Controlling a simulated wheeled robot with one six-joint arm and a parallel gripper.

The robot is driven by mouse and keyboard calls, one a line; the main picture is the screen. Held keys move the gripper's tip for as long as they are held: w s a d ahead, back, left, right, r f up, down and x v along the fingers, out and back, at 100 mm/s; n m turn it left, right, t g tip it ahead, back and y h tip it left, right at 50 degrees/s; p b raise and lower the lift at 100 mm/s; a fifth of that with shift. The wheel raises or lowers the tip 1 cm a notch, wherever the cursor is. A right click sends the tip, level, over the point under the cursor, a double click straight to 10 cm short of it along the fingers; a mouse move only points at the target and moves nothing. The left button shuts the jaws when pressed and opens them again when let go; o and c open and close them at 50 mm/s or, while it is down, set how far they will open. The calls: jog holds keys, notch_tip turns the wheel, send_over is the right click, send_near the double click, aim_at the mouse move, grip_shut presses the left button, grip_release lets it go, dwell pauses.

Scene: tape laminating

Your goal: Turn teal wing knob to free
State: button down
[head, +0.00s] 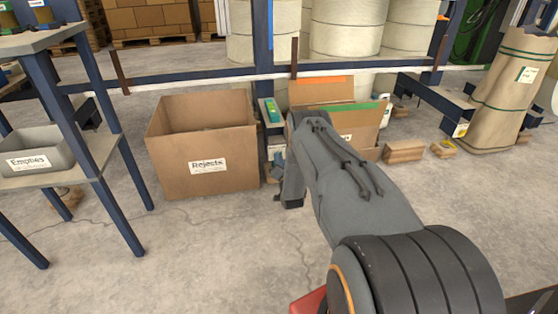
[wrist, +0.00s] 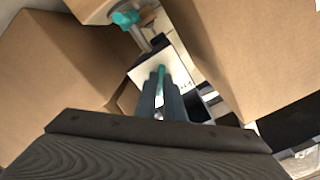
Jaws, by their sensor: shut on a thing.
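In the wrist view, my gripper (wrist: 161,73) is shut with its two grey fingers close together. A narrow teal piece (wrist: 161,82), which looks like the wing knob, shows between the fingers. Its full shape and its angle are hidden by them. A pale flat surface lies just behind the fingertips. A second teal part (wrist: 125,18) sits on a metal fitting above and left of the fingers, apart from them. In the head view my gripper is low, beside the Rejects box; its fingertips and the knob cannot be made out.
The cardboard Rejects box (head: 210,177) stands left of my arm, and an open carton (head: 365,125) stands behind it. In the wrist view, cardboard walls (wrist: 60,85) flank the gripper closely on both sides. A blue-framed table with a grey Empties bin (head: 37,160) stands at the left.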

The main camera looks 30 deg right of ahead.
jog(key=shift+f+n+p, duration=0.1)
jog(key=shift+n+p, duration=0.75)
jog(key=shift+n, duration=7.75)
jog(key=shift+s, duration=0.1)
jog(key=c, duration=1.9)
grip_release()
jog(key=shift+o, duration=0.2)
jog(key=p+v, duration=0.3)
jog(key=v, duration=0.4)
jog(key=shift+s, duration=0.35)
jog(key=shift+a, duration=0.15)
